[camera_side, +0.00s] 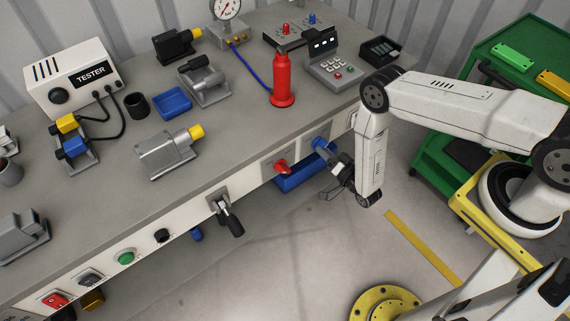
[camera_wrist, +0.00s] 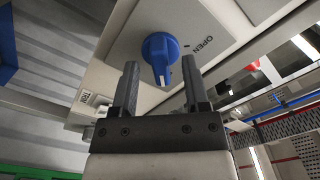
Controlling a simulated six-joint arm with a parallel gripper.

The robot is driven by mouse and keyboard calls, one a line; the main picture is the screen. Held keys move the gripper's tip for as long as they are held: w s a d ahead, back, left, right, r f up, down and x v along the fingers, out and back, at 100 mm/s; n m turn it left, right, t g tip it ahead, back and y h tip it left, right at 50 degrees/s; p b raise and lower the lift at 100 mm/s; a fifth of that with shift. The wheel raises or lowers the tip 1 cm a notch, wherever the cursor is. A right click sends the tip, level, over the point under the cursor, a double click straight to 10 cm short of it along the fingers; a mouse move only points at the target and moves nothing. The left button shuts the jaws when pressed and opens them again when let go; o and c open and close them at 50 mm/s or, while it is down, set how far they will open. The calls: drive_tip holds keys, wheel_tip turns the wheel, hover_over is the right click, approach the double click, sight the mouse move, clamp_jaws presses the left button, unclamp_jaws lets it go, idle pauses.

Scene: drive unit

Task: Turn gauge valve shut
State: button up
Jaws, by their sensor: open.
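The gauge valve is a blue knob (camera_wrist: 160,52) on a pale plate on the bench's front panel. It also shows in the side view as a blue handle (camera_side: 323,146) near the panel's right end. In the wrist view OPEN is printed right of the knob, and a small label, too small to read surely, lies lower left. The knob's narrow end, with a pale mark, points down in that view. My gripper (camera_wrist: 160,70) is open, its fingers on either side of the knob with visible gaps. It also shows in the side view (camera_side: 338,165), just right of the knob.
A red knob (camera_side: 281,167) sits left of the valve, and a black lever (camera_side: 230,220) further left. A blue bin (camera_side: 300,180) is below the panel. A pressure gauge (camera_side: 227,8) and red cylinder (camera_side: 282,82) stand on the bench.

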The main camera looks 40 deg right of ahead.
drive_tip(key=s, duration=0.6)
drive_tip(key=shift+s, duration=0.25)
drive_tip(key=w+r+n+g, duration=0.5)
drive_tip(key=r+g, duration=0.5)
drive_tip(key=g, duration=0.3)
drive_tip(key=s+r+n, duration=0.1)
drive_tip(key=s+r, duration=0.3)
drive_tip(key=r, duration=0.3)
drive_tip(key=s+d+r+n+g, duration=0.1)
drive_tip(key=s+r, duration=0.3)
drive_tip(key=r, duration=0.4)
drive_tip(key=s+r+n+g, duration=0.1)
drive_tip(key=s+r+n, duration=0.1)
drive_tip(key=s+r, duration=0.2)
drive_tip(key=v, duration=0.3)
drive_tip(key=shift+w+d+r, duration=0.2)
drive_tip(key=shift+w, duration=0.05)
idle(0.8)
